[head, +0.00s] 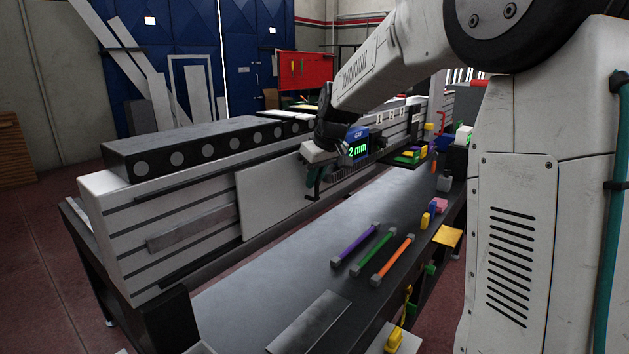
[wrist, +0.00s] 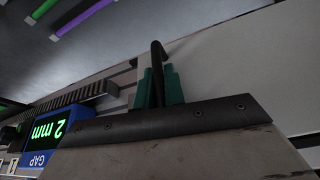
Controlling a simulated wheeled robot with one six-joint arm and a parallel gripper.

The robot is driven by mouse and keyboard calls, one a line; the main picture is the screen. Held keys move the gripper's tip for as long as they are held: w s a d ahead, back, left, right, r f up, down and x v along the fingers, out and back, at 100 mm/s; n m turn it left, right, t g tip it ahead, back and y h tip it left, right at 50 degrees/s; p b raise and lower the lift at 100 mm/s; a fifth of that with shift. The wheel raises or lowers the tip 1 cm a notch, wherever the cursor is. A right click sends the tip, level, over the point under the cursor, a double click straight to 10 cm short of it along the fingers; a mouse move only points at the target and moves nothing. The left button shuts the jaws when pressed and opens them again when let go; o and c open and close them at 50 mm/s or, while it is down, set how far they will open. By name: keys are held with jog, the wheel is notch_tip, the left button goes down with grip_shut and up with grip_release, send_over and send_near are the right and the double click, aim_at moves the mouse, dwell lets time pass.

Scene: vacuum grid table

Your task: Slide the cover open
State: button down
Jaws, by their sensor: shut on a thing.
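The cover is a flat pale grey panel (head: 268,201) on the front of the long white slotted block. It also shows as a pale surface in the wrist view (wrist: 240,65). A dark upright handle (wrist: 157,58) stands at the cover's right end, seen in the head view (head: 315,184). My gripper (wrist: 158,88) has teal fingers closed around this handle. In the head view my gripper's fingertips are mostly hidden by the wrist. A blue display (head: 357,151) reading "GAP 2 mm" sits just right of my gripper, and is upside down in the wrist view (wrist: 45,137).
A ribbed dark strip (wrist: 75,100) runs beside the handle. Purple, green and orange bars (head: 375,247) lie on the dark table (head: 245,290). Small coloured blocks (head: 428,217) line its right edge.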

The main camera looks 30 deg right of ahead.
jog(key=c, duration=1.5)
grip_release()
jog(key=shift+r, duration=0.1)
jog(key=v, duration=0.7)
jog(key=shift+s+d+r, duration=0.1)
jog(key=shift+s+r, duration=0.1)
jog(key=shift+r, duration=0.1)
jog(key=s+a+f+m+g, duration=0.1)
jog(key=s+a+f, duration=0.2)
jog(key=s, duration=0.9)
jog(key=s+a+f+m+g, duration=0.1)
jog(key=s+a+f, duration=0.2)
jog(key=s, duration=0.9)
jog(key=s+a+f+h, duration=0.1)
jog(key=s+a+f, duration=0.2)
jog(key=s, duration=0.8)
jog(key=shift+s+a+f+m+g, duration=0.1)
jog(key=shift+s+f+m+g, duration=0.2)
jog(key=shift+s+m+g, duration=0.1)
